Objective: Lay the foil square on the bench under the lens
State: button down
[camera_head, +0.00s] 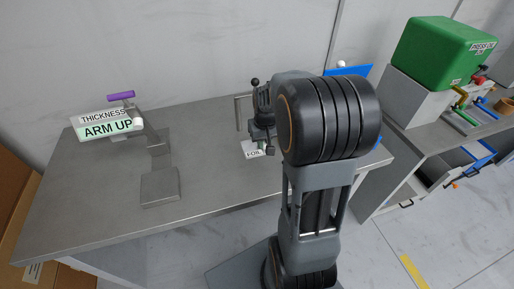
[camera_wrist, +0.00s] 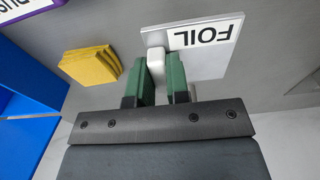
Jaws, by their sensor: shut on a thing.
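The foil square (camera_wrist: 205,48) is a pale plate with a FOIL label and a small white grip block on its edge. In the wrist view my gripper (camera_wrist: 161,75) has its green fingers shut on that block. In the head view the foil square (camera_head: 252,149) shows at the right part of the bench, partly hidden by my gripper (camera_head: 262,148). I cannot tell whether it touches the bench top. I cannot pick out a lens for sure.
The grey bench (camera_head: 95,200) has a THICKNESS, ARM UP device (camera_head: 107,125) with a purple handle at left, and a flat grey block (camera_head: 160,187) before it. Yellow pads (camera_wrist: 90,67) lie near my gripper. A green press (camera_head: 440,50) stands right. The bench's front middle is clear.

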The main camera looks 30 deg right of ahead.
aim_at(258, 150)
jog(key=w+f, duration=0.2)
jog(key=f, duration=0.1)
jog(key=shift+w+a+f, duration=0.15)
jog(key=shift+w+a, duration=0.1)
jog(key=shift+w, duration=0.15)
jog(key=shift+w+f+p, duration=0.15)
jog(key=shift+f+p, duration=0.15)
jog(key=shift+f, duration=1.45)
jog(key=shift+f, duration=0.2)
jog(key=c, duration=1.1)
grip_release()
